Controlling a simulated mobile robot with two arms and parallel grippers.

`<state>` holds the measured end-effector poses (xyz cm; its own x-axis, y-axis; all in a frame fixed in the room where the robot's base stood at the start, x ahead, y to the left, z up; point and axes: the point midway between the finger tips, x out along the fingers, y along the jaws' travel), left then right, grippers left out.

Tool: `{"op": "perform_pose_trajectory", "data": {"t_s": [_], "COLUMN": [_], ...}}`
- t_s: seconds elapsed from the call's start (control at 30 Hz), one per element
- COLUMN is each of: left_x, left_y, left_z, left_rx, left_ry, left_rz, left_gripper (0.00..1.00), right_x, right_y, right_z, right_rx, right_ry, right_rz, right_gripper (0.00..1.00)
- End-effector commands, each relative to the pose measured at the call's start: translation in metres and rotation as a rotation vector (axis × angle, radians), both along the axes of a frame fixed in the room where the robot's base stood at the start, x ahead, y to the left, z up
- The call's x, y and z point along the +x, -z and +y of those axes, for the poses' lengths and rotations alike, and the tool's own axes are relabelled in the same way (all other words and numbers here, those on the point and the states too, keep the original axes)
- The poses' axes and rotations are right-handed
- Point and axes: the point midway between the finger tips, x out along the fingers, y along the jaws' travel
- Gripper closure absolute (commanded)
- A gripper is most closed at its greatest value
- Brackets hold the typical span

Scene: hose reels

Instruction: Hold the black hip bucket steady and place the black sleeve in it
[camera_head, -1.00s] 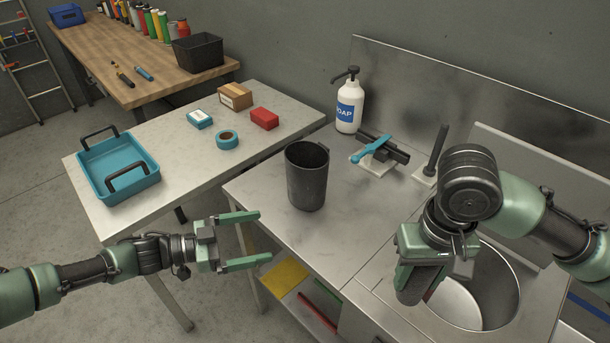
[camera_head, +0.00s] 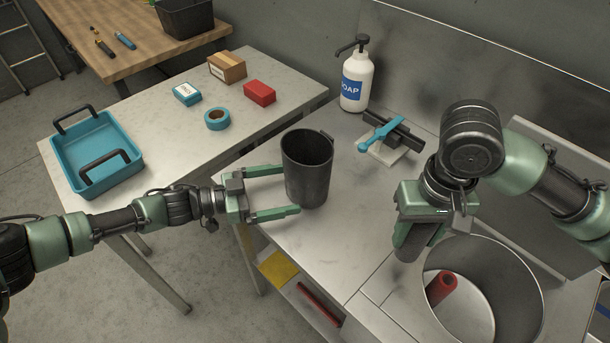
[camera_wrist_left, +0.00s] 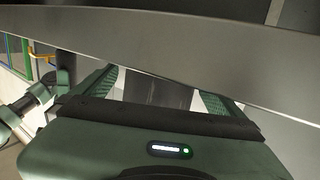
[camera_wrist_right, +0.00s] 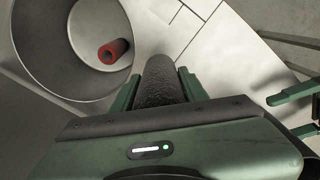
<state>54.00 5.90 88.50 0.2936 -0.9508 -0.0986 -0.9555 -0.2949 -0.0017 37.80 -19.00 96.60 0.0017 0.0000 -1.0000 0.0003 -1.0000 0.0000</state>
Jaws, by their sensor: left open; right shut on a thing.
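The black hip bucket (camera_head: 306,172) stands upright on the metal counter, open at the top. My left gripper (camera_head: 283,191) is open, with its fingers reaching toward the bucket from the left, one at its far side and one at its near side. In the left wrist view a dark surface, likely the bucket (camera_wrist_left: 158,90), shows between the fingers. My right gripper (camera_head: 412,222) is shut on the black sleeve (camera_head: 408,245) and holds it above the counter, right of the bucket. The sleeve also shows in the right wrist view (camera_wrist_right: 160,82), dark and rough.
A round metal basin (camera_head: 515,280) with a red sleeve (camera_head: 441,287) inside lies at the lower right. A soap bottle (camera_head: 355,78) and a blue-handled tool (camera_head: 385,133) stand behind the bucket. A blue tray (camera_head: 125,172) and small boxes lie on the left table.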

Motion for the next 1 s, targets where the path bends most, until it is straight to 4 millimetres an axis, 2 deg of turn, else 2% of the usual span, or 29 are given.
{"op": "perform_pose_trajectory", "data": {"t_s": [0.1, 0.3, 0.5, 0.77, 0.8, 0.9, 1.0], "left_x": [0.005, 0.012, 0.015, 0.015, 0.015, 0.015, 0.015], "left_y": [0.002, 0.005, 0.005, 0.005, 0.005, 0.005, 0.005], "left_z": [-0.018, -0.038, -0.047, -0.047, -0.047, -0.047, -0.047], "left_rx": [-0.001, 0.0, 0.0, 0.001, 0.001, 0.001, 0.001], "left_ry": [0.001, 0.0, -0.001, -0.001, -0.001, -0.001, -0.001], "left_rz": [0.0, 0.0, 0.0, 0.0, 0.0, 0.0, 0.0], "left_gripper": [0.0, 0.0, 0.0, 0.0, 0.03, 0.28, 0.28], "right_x": [0.0, 0.0, 0.0, 0.0, 0.0, 0.0, 0.0], "right_y": [0.004, 0.005, 0.006, 0.006, 0.006, 0.006, 0.006], "right_z": [0.0, 0.0, 0.0, 0.0, 0.0, 0.0, 0.0], "right_rx": [0.0, 0.0, 0.0, 0.0, 0.0, 0.0, 0.0], "right_ry": [0.0, 0.0, 0.0, 0.0, 0.0, 0.0, 0.0], "right_rz": [-0.001, 0.0, 0.0, 0.0, 0.0, 0.0, 0.0], "right_gripper": [0.97, 0.97, 0.97, 0.97, 0.97, 0.97, 0.97]}}
